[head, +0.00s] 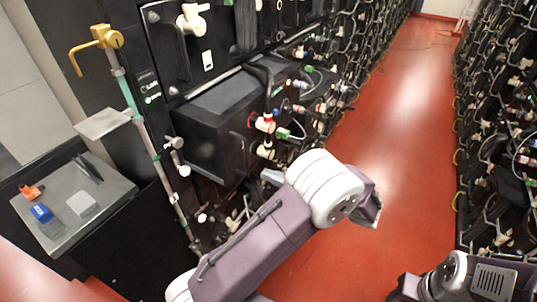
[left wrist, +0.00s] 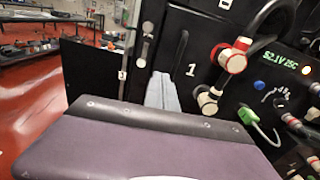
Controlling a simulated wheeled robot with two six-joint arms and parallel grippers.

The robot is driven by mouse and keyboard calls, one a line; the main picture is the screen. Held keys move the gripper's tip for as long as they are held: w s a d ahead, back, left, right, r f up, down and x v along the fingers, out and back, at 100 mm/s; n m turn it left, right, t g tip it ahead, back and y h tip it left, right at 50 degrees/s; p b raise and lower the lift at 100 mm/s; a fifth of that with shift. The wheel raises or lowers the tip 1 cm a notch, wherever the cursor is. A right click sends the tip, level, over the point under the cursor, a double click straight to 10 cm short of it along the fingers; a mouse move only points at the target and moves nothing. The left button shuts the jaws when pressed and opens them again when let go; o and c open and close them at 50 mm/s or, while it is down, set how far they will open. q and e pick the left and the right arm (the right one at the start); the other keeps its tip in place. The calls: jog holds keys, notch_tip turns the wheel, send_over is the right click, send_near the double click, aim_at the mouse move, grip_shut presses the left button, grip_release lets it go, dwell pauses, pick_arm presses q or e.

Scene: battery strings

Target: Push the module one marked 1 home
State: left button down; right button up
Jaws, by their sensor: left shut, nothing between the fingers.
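The black module one (head: 222,112) sticks out of the rack in the head view. Its front, marked with a white 1, also shows in the left wrist view (left wrist: 196,48), with red-and-white connectors, a green plug and a lit green display. My left gripper (head: 272,177) is shut and empty beside the lower part of the module's front, mostly hidden by its own wrist in the head view. Its grey fingers show in the left wrist view (left wrist: 163,92), left of the lower connector. Whether they touch the front cannot be told.
A side table (head: 118,188) at the left holds an orange item, a blue item (head: 42,212) and a pale block. A yellow-topped stand (head: 104,38) is left of the module. A second rack (head: 490,130) lines the right; the red aisle floor (head: 400,110) is clear.

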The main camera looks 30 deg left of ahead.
pick_arm(q)
jog(key=s+d+f+m, duration=0.1)
jog(key=d, duration=0.2)
jog(key=p, duration=0.2)
send_near(226, 161)
jog(key=shift+t, duration=0.4)
jog(key=a, duration=0.6)
jog(key=shift+a+f, duration=0.2)
jog(key=shift+a, duration=0.2)
pick_arm(e)
jog(key=shift+s+r, duration=0.25)
jog(key=shift+r, duration=0.25)
jog(key=shift+s+r, duration=0.2)
jog(key=shift+r, duration=0.3)
pick_arm(q)
jog(key=shift+a, duration=0.1)
pick_arm(e)
jog(key=shift+a, duration=0.1)
